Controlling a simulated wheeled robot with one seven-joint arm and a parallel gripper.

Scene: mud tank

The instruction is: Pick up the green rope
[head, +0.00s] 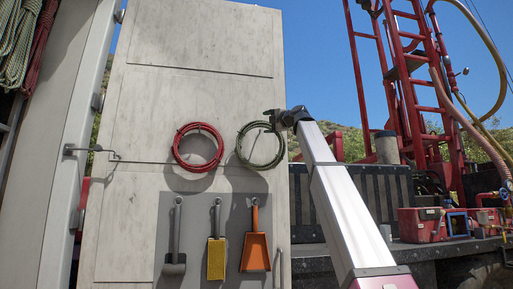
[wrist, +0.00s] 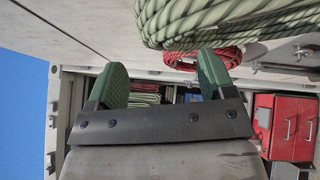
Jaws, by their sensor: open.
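A coiled green rope (head: 262,167) hangs as a ring on the pale door panel, just right of a coiled red rope (head: 175,152). My gripper (head: 276,118) is at the upper right part of the green ring in the head view and hides a bit of it. In the wrist view the green rope (wrist: 225,22) is large and close at the top right, above the right fingertip. My gripper (wrist: 163,78) is open there, its two green-padded fingers wide apart with no rope between them. Whether a finger touches the rope I cannot tell.
The door panel (head: 140,130) carries a grey board with a brush (head: 216,260), an orange scoop (head: 256,252) and another tool. A thin metal rod crosses the panel. Pale green and red ropes (head: 20,45) hang at the far left. A red cabinet (wrist: 291,127) shows right in the wrist view.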

